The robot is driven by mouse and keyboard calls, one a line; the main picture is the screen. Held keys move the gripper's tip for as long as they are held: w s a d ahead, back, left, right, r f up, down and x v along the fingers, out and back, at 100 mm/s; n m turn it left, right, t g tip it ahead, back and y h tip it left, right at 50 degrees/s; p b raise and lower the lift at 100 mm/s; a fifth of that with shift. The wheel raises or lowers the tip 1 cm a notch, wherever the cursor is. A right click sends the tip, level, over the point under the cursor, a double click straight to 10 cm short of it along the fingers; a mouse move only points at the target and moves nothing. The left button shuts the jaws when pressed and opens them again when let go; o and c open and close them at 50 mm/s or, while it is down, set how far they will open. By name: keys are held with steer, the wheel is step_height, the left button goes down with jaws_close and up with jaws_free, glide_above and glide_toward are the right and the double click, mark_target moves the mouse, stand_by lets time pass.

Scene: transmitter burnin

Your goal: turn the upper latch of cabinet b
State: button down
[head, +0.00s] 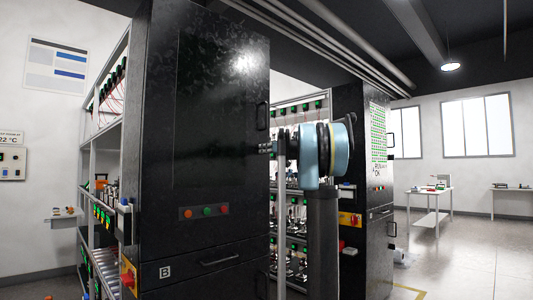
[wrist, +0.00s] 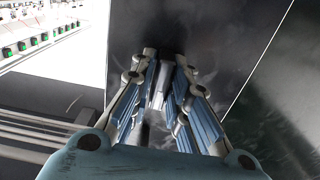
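Cabinet B (head: 165,235) is the tall black cabinet with a "B" label, at the left and middle of the head view. A dark handle-like latch (head: 262,115) sits high on its right edge, upright. My gripper (head: 265,149) is at that edge, just below this latch in the picture. In the wrist view my gripper (wrist: 164,62) has its two fingers apart, pointing at a dark cabinet surface. A narrow dark and grey piece shows between the fingertips; I cannot tell whether it is the latch or whether the fingers touch it.
A second black cabinet (head: 378,235) stands behind my arm. Shelving with racks (head: 292,215) lies between. Open floor and a white table (head: 430,191) are at the right.

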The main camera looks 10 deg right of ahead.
stand_by(0.5)
steer(key=shift+n, duration=1.7)
steer(key=n, duration=0.3)
steer(key=shift+n, duration=0.3)
